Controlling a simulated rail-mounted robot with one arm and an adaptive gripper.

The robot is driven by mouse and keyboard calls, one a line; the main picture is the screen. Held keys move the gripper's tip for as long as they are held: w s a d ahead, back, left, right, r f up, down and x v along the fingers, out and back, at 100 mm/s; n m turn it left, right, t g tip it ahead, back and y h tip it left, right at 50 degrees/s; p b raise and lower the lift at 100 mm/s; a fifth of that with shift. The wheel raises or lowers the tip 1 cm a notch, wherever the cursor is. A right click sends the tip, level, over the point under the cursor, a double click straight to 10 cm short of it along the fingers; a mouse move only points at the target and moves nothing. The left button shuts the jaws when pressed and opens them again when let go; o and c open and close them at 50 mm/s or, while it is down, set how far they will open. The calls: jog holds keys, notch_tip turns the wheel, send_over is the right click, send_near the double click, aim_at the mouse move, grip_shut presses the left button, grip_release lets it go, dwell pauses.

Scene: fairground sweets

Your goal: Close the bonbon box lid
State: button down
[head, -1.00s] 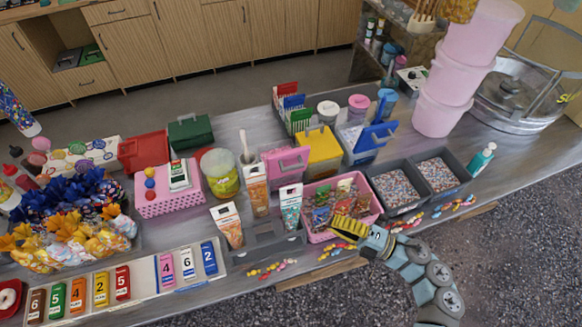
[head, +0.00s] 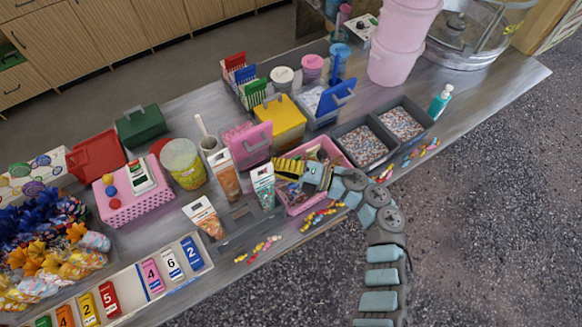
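A pink box (head: 237,133) stands mid-table with its pink handled lid (head: 253,147) tilted up at the front. A blue box (head: 320,120) to its right also has its blue lid (head: 337,97) raised. I cannot tell from the picture which one is the bonbon box. My gripper (head: 284,167), with yellow-and-black fingers, is over the pink basket, to the right of and in front of the pink box's lid. Its finger opening is too small to make out.
The pink basket (head: 296,210) of wrapped sweets lies under my gripper. Upright tubes (head: 223,175) and (head: 263,187) stand in front of the pink box. Two grey bins (head: 362,165) of sprinkles are to the right. Loose sweets lie along the front edge.

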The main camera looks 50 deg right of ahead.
aim_at(255, 147)
jog(key=shift+w+d+r, duration=0.1)
jog(key=shift+w+d, duration=0.15)
jog(key=shift+w, duration=0.45)
jog(key=shift+w+d+r, duration=0.15)
jog(key=shift+w+d, duration=0.05)
jog(key=shift+w, duration=0.45)
jog(key=shift+w+d+r, duration=0.1)
jog(key=shift+w+d, duration=0.15)
jog(key=shift+w, duration=0.45)
jog(key=shift+r+p, duration=0.1)
jog(key=shift+p, duration=0.3)
jog(key=shift+w+d+r+m+p, duration=0.1)
jog(key=shift+w+r+m+p, duration=0.15)
jog(key=shift+w+m+p, duration=0.05)
